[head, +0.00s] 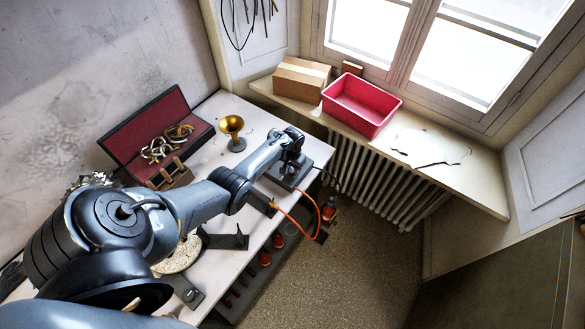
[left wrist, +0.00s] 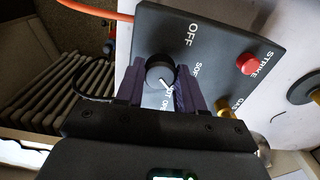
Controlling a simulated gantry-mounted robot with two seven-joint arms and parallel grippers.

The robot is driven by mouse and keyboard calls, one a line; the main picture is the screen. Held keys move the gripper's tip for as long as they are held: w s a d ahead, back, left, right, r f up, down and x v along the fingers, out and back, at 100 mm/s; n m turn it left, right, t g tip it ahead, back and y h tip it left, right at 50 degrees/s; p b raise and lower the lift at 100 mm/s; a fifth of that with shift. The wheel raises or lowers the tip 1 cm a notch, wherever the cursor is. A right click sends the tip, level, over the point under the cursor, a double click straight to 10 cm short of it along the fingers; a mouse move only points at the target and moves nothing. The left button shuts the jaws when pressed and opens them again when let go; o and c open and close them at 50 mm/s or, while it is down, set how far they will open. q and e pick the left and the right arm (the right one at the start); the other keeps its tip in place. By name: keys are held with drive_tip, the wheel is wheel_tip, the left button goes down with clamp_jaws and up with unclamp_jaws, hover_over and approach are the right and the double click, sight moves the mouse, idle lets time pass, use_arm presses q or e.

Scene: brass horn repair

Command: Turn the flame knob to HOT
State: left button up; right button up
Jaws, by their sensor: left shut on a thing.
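The black control box (head: 290,174) sits at the right end of the white bench, under my left gripper (head: 293,158). In the left wrist view its face (left wrist: 215,45) carries the words OFF and SOFT and other lettering partly covered by my fingers. The dark round flame knob (left wrist: 159,72) lies between the two purple fingers of my left gripper (left wrist: 160,82), which is shut on it. A white pointer mark shows on the knob's lower right side, by the partly hidden lettering. In the head view my arm hides the knob. My right gripper is not in view.
A red STRIKE button (left wrist: 247,63) is on the same box, with a brass fitting (left wrist: 225,107) near the GAS lettering. An orange hose (head: 294,217) loops at the bench edge. A brass bell piece (head: 232,127) and an open red-lined case (head: 160,132) stand behind my arm.

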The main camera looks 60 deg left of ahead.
sight(293, 170)
use_arm(q)
drive_tip(key=shift+m, duration=1.7)
drive_tip(key=o, duration=1)
drive_tip(key=shift+o, duration=0.2)
wheel_tip(293, 170, up, 11)
drive_tip(key=p, duration=0.4)
drive_tip(key=shift+f, duration=0.15)
